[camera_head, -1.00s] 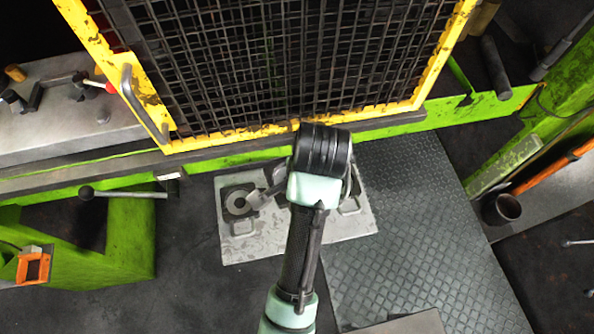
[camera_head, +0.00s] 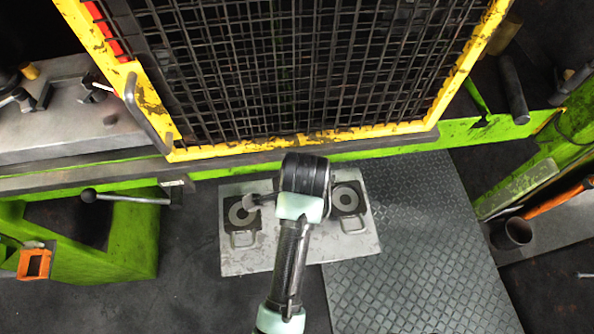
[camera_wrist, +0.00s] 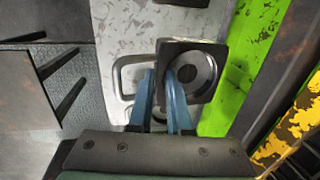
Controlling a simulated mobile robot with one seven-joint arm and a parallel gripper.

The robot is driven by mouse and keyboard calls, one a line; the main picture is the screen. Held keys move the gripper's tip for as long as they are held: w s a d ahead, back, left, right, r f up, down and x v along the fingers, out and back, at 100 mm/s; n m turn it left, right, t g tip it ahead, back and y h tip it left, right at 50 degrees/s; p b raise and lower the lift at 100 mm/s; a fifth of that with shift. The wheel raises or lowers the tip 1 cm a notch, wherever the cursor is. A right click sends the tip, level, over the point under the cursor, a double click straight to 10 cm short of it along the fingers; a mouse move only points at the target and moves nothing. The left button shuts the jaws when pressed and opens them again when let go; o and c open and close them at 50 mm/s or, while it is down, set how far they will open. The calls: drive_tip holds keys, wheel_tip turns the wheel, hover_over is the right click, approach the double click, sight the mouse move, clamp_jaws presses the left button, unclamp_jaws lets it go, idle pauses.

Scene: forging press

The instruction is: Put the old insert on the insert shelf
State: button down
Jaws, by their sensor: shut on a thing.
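A pale grey plate (camera_head: 295,258), which looks like the insert shelf, lies below the press guard in the head view. I cannot tell whether the block rests fully on the plate. A second similar insert (camera_head: 347,200) sits at the plate's right end.
The yellow mesh guard (camera_head: 300,143) and green press frame (camera_head: 405,139) stand just behind the plate. A black-knobbed lever (camera_head: 125,197) sticks out at left. Tread plate (camera_head: 420,235) covers the floor at right.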

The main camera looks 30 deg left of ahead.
drive_tip(key=shift+w+f+p, duration=0.2)
drive_tip(key=shift+f+p, duration=0.1)
drive_tip(key=shift+f, duration=3.4)
drive_tip(key=c, duration=1.2)
unclamp_jaws()
drive_tip(key=shift+s+f, duration=0.15)
drive_tip(key=shift+f, duration=0.1)
drive_tip(key=o, duration=0.4)
drive_tip(key=shift+c, duration=0.2)
drive_tip(key=shift+r, duration=0.1)
wheel_tip(320, 180, up, 12)
drive_tip(key=s+d+b, duration=0.1)
drive_tip(key=shift+s+d, duration=0.2)
drive_tip(key=shift+s, duration=0.1)
drive_tip(key=shift+s, duration=0.1)
